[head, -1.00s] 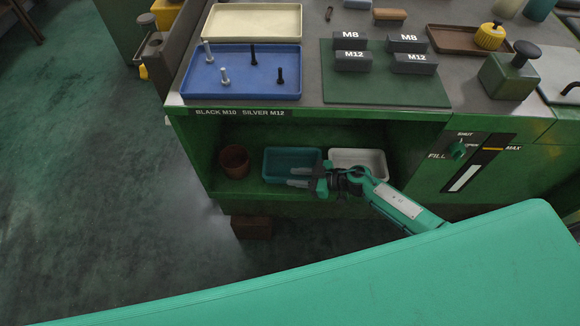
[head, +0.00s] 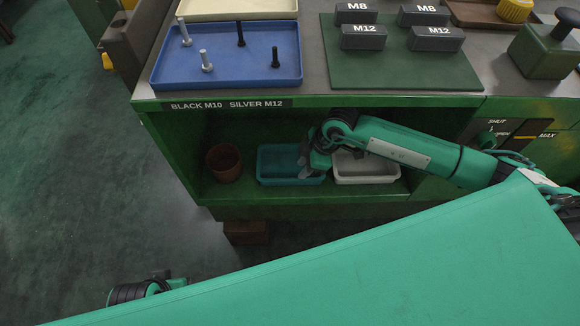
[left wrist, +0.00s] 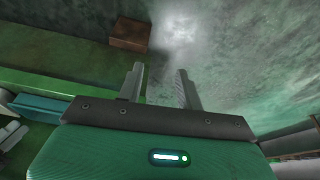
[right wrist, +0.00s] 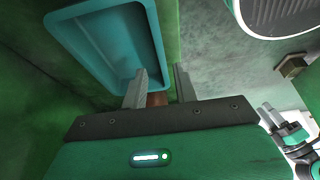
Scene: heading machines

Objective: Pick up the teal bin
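The teal bin (head: 277,180) sits upright on the green cabinet's lower shelf, between a brown pot and a white bin. My right gripper (head: 307,168) is at its right end in the head view, hiding part of it. In the right wrist view the gripper (right wrist: 160,80) is open, and the teal bin's rim (right wrist: 158,50) comes down toward the gap between the fingers. I cannot tell whether they touch it. My left gripper (left wrist: 160,86) is open and empty in the left wrist view, over the floor; its arm shows at the head view's bottom left.
The brown pot (head: 224,163) stands left of the teal bin, and the white bin (head: 365,170) close to its right. The cabinet top (head: 310,75) overhangs the shelf. A brown block (head: 246,232) lies below on the floor. A blue tray (head: 228,78) holds bolts on top.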

